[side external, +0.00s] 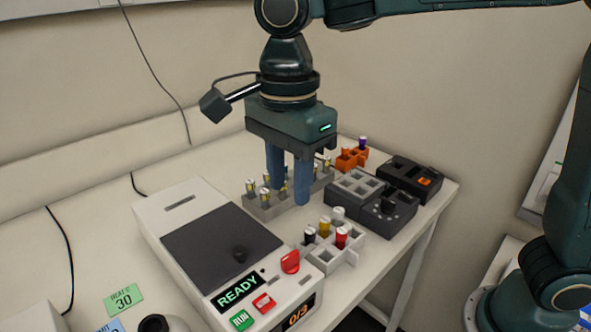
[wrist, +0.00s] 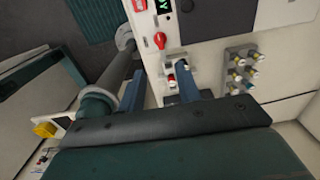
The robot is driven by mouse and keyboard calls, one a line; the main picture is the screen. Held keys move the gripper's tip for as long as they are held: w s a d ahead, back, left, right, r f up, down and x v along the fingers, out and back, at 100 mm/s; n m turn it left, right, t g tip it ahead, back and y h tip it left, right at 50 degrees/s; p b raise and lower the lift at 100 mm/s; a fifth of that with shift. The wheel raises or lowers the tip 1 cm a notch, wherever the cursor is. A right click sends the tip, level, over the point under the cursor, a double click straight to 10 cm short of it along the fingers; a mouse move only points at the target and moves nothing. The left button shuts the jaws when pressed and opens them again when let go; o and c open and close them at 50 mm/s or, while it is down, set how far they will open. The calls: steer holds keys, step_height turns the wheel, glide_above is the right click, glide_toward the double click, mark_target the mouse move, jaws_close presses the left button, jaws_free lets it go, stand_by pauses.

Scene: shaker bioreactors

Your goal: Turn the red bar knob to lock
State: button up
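The red bar knob (side external: 290,262) sits on the front right part of the white shaker device (side external: 165,215), beside the lit READY display. In the wrist view the red knob (wrist: 160,40) lies beyond my fingertips, near the top middle. My gripper (side external: 288,195) points down with its two blue fingers apart and nothing held between them. It is above and behind the knob, over the area by the grey tube rack, and not touching the knob.
A grey rack (side external: 263,212) with several vials stands behind the device. A white rack (side external: 345,256) with capped tubes is right of the knob. A dark grey block device (side external: 372,215), an orange rack (side external: 345,162) and a black box (side external: 405,180) stand farther right.

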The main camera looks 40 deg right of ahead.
mark_target(290, 256)
step_height(290, 256, down, 14)
steer(key=shift+r, duration=0.1)
stand_by(0.9)
jaws_close()
